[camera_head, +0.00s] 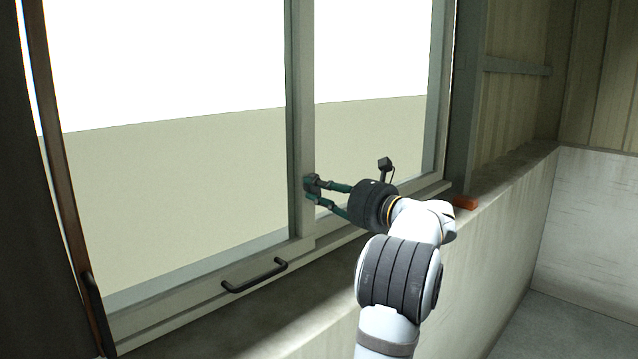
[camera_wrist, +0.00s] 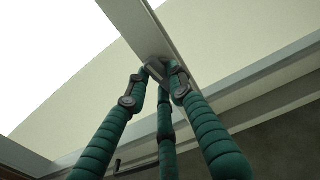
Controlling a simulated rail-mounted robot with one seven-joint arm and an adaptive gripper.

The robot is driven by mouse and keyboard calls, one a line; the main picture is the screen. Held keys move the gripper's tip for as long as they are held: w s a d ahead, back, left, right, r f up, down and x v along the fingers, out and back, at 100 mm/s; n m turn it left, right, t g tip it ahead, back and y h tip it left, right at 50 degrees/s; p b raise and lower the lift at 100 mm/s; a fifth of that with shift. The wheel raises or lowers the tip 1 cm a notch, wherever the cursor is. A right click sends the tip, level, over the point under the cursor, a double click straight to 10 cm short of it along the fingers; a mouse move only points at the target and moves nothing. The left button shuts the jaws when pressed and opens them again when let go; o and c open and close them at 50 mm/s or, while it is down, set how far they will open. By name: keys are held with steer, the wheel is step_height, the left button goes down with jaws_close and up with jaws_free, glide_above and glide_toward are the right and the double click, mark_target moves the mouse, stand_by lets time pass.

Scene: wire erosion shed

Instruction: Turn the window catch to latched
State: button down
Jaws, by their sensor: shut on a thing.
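The window catch (camera_wrist: 154,68) is a small grey part on the upright bar (camera_head: 301,120) between the two window panes. In the wrist view it sits between my fingertips, which hide part of it. My gripper (camera_head: 311,188) has green fingers and is shut on the catch, touching the bar in the head view. The fingers cover most of the catch there, so I cannot tell which way it is turned.
A dark pull handle (camera_head: 254,275) is on the lower window rail, left of my gripper. An orange-red block (camera_head: 465,202) lies on the sill to the right. The concrete ledge (camera_head: 500,200) runs below the window. A dark post stands at the far left.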

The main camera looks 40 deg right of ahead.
steer(key=shift+r+m+p, duration=0.1)
steer(key=shift+m+p, duration=0.35)
steer(key=shift+m, duration=0.35)
steer(key=c, duration=1.6)
jaws_free()
steer(key=shift+o, duration=0.6)
steer(key=s+d, duration=0.1)
steer(key=s, duration=1.1)
steer(key=shift+d, duration=0.25)
steer(key=shift+w, duration=0.1)
